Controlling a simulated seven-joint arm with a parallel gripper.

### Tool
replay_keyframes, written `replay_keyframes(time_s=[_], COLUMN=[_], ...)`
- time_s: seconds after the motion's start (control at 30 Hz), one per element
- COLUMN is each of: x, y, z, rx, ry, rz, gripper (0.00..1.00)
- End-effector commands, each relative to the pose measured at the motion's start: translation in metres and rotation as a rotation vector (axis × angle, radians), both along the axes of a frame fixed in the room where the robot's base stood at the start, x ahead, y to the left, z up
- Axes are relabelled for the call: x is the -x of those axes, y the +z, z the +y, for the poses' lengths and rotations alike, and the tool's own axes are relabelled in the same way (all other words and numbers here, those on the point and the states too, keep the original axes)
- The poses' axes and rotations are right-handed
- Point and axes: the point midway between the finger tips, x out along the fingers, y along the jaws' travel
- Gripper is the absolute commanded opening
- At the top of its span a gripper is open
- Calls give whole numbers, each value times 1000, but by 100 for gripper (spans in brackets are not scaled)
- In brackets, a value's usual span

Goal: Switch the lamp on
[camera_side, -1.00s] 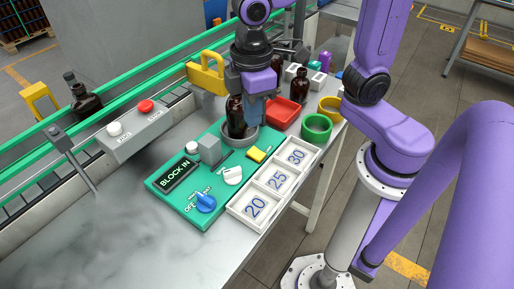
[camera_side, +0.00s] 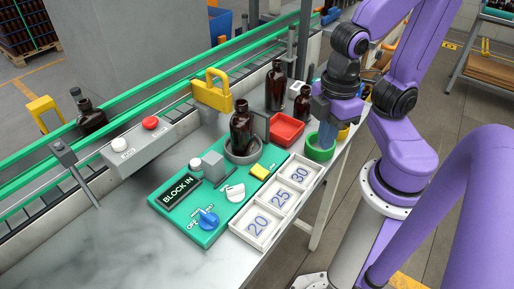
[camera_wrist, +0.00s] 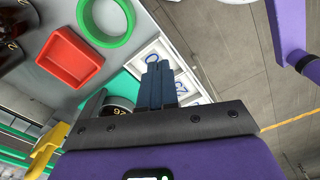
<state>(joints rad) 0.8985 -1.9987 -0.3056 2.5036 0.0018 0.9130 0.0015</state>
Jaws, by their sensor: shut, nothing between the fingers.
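The green panel (camera_side: 164,203) lies on the steel table and carries a blue rotary knob (camera_side: 208,219) beside an OFF label, a white knob (camera_side: 235,192) and a yellow part (camera_side: 259,171). A small white dome (camera_side: 195,166), which may be the lamp, looks unlit. The display (camera_side: 179,190) reads BLOCK IN. An amber bottle (camera_side: 241,131) stands upright in a grey round holder (camera_side: 243,157) at the panel's back. My gripper (camera_side: 325,147) is shut and empty, at the green ring (camera_side: 319,154), right of the panel. Its blue fingers (camera_wrist: 157,70) are together in the wrist view.
Two more bottles (camera_side: 276,88) stand behind a red tray (camera_side: 286,131). A white tray (camera_side: 257,241) marked 20, 25 and 30 borders the panel. A grey box with white and red buttons (camera_side: 150,123) and a yellow padlock-shaped block (camera_side: 212,93) stand along the conveyor.

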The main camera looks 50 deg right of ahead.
Motion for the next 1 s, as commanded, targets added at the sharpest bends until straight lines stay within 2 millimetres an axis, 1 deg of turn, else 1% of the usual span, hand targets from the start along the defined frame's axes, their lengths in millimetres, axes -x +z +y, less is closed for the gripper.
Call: replay_keyframes(time_s=[0.17,0.27,0.37,1.0], x=[-2,-5,-11,-55], y=[1,3,7,41], z=[1,4,9,46], rx=[0,-1,-4,-46], ry=[-22,-90,-211,-1264], rz=[0,-2,-4,-21], gripper=[0,0,0,0])
